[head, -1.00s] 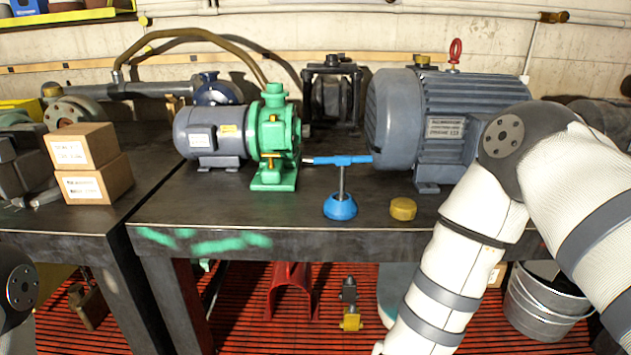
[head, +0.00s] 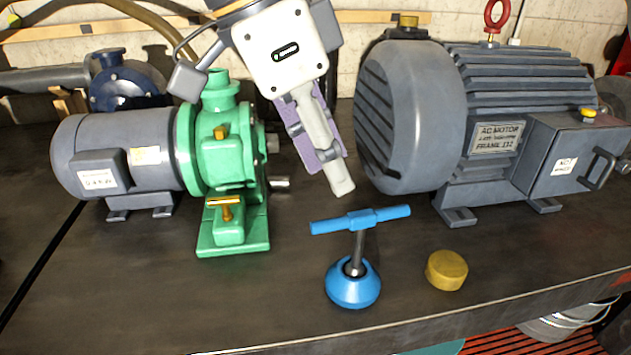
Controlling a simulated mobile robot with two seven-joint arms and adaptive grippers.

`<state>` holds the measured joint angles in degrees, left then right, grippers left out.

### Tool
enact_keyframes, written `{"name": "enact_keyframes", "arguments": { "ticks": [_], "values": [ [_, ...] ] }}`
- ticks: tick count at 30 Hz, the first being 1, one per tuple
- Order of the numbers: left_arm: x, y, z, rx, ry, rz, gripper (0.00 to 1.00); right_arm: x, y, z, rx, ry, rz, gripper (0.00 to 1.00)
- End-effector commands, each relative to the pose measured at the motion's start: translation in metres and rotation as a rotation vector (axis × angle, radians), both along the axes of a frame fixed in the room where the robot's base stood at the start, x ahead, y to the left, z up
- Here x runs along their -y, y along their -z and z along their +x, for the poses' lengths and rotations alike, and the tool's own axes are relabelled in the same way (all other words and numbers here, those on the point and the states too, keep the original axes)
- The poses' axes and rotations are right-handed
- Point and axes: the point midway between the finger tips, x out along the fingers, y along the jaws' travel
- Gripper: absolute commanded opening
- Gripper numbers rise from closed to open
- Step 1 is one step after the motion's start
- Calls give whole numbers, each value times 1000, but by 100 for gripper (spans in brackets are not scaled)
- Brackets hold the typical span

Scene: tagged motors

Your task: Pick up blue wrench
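The blue wrench (head: 360,219) has a T shape, with a blue crossbar on a grey upright shaft. The shaft ends in a round blue base (head: 353,287) on the dark workbench, between the green pump and the large grey motor. My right gripper (head: 333,170) comes down from the top, above and behind the crossbar in the picture, apart from it. I see its fingers nearly side-on, one overlapping the other, so the gap between them is hidden. Nothing shows in the fingers. My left gripper is out of view.
A green pump (head: 215,150) with a grey motor (head: 115,155) stands left of the wrench. A large grey AC motor (head: 400,110) stands to the right. A yellow cap (head: 446,270) lies right of the blue base. The bench front (head: 240,320) is bare.

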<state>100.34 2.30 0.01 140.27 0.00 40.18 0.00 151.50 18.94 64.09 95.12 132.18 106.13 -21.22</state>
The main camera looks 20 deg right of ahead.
Motion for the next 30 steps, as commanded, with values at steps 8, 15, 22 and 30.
{"name": "enact_keyframes", "arguments": {
  "ticks": [8,15,22,30],
  "values": [
    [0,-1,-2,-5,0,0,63,18,41,-4,-3,-1,-1,34],
    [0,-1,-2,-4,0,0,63,31,73,-8,-1,-1,-1,34],
    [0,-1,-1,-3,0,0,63,46,108,-14,-1,-1,0,34],
    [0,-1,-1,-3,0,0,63,47,111,-13,2,-1,0,27]
  ]
}}
